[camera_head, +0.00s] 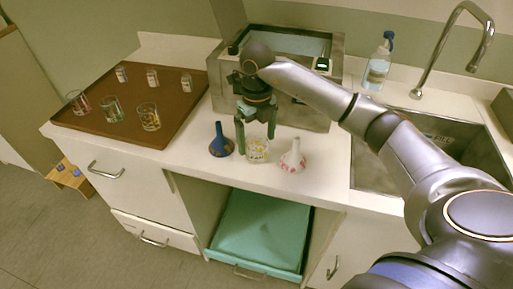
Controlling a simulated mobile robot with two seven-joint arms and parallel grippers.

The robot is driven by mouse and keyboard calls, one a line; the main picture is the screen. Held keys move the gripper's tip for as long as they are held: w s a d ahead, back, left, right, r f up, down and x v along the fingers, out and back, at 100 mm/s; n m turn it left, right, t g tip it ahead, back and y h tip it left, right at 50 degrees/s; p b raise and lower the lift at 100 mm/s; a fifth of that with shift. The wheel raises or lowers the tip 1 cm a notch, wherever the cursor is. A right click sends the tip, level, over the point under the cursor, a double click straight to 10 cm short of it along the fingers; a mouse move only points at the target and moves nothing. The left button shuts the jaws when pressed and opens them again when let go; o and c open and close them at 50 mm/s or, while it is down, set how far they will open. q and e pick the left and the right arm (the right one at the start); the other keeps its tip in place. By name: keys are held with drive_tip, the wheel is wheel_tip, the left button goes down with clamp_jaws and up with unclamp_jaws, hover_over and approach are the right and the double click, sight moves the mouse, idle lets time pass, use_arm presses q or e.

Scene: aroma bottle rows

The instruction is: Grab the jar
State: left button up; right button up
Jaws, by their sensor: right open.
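A small clear glass jar (258,154) with yellowish-white bits inside stands upright near the counter's front edge. My right gripper (256,143) points down over it, open, with one finger on the left and one on the right near its rim. I cannot tell whether the fingers touch the glass. Other glass jars stand on the brown tray: one at the left (78,102), one in the middle (112,110) and one at the right (149,117). My left gripper is out of view.
A blue funnel-shaped bottle (221,144) and a white patterned one (294,157) stand close on either side of the jar. The brown tray (160,86) also holds several small bottles. A metal box (302,115) stands behind; a sink (440,140) lies right.

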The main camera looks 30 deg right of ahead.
drive_tip(key=shift+f, duration=1.5)
drive_tip(key=shift+c, duration=0.4)
drive_tip(key=c, duration=1.1)
drive_tip(key=shift+r, duration=0.1)
